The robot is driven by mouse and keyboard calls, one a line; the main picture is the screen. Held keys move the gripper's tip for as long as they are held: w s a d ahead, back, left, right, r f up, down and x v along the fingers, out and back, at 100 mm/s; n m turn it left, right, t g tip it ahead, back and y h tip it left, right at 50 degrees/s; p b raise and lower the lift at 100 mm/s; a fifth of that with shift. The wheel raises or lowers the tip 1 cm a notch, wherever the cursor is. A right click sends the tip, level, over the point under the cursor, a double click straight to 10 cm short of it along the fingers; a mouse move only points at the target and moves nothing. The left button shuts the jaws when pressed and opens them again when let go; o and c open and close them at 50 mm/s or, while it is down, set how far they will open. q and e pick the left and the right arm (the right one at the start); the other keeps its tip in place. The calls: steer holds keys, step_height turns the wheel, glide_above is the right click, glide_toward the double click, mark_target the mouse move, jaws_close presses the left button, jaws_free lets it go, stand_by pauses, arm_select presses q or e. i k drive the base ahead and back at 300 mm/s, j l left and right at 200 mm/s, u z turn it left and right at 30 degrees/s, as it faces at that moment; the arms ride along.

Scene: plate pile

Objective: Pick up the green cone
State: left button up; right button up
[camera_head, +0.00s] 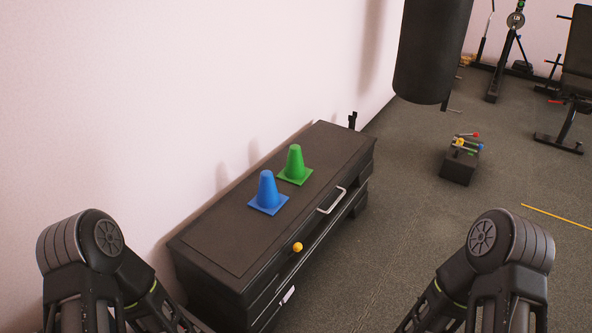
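The green cone (295,164) stands upright on the top of a long dark cabinet (222,247) by the wall. A blue cone (267,192) stands upright just in front of it and to its left, on the same top. My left arm comes in at the lower left and my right arm at the lower right. Both grippers are outside the picture, below its lower edge. Nothing touches the green cone from above.
A black punching bag (431,52) hangs at the upper middle. A dark box (459,166) with small coloured items stands on the floor.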

mark_target(295, 172)
steer(key=i+l+z, duration=0.2)
steer(key=i+l, duration=0.15)
steer(key=i+l+z, duration=0.15)
steer(key=i+l, duration=0.15)
steer(key=i, duration=0.15)
steer(key=i+l+z, duration=0.2)
steer(key=i, duration=0.2)
